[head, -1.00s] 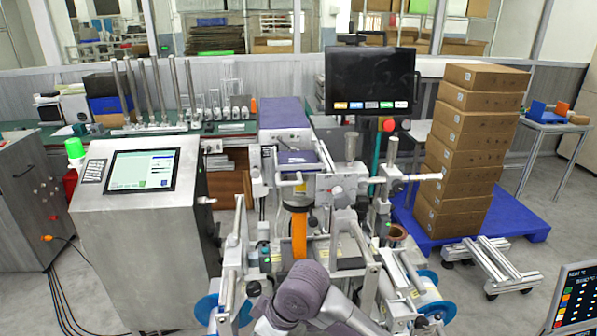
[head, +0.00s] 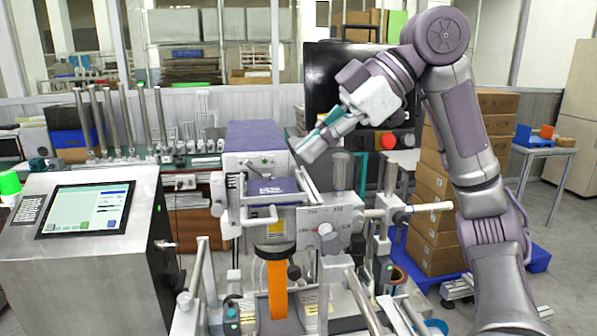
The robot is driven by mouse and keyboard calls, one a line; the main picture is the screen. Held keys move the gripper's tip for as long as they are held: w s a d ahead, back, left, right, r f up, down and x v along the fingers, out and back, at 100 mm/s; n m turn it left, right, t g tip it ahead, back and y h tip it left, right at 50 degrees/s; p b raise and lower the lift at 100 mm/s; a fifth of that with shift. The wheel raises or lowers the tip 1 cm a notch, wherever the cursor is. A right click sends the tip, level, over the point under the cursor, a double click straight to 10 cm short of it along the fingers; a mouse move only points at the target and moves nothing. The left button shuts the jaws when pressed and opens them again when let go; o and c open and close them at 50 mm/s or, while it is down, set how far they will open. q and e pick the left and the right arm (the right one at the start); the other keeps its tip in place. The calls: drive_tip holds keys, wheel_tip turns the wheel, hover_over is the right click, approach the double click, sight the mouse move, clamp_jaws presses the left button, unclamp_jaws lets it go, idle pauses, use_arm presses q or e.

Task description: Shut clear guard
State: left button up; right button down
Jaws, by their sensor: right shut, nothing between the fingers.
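The machine (head: 325,232) stands in the middle of the head view, with a grey-white dial block, rods and an orange strip (head: 277,288) running down its front. I cannot clearly make out a clear guard on it, so I cannot tell whether the guard is open or shut. My right gripper (head: 311,151) is shut and empty. It points down and left, in front of the dark monitor (head: 322,75) and above the machine's top; whether it touches anything is unclear. My right arm hides part of the monitor and the boxes. My left gripper is out of view.
A steel console with a lit screen (head: 86,209) stands at the left. A red knob (head: 388,141) sits below the monitor. Stacked cardboard boxes (head: 437,205) on a blue pallet stand behind my right arm. Metal posts (head: 127,120) line the back bench.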

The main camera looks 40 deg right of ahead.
sight(254, 220)
drive_tip(key=x, duration=0.3)
drive_tip(key=f+b+x, duration=0.1)
drive_tip(key=x, duration=0.3)
drive_tip(key=d+x, duration=0.1)
drive_tip(key=x, duration=0.2)
drive_tip(key=shift+s+a+f, duration=0.1)
drive_tip(key=shift+a+f, duration=0.05)
drive_tip(key=shift+f, duration=0.3)
drive_tip(key=shift+f+b, duration=0.3)
drive_tip(key=shift+f, duration=0.2)
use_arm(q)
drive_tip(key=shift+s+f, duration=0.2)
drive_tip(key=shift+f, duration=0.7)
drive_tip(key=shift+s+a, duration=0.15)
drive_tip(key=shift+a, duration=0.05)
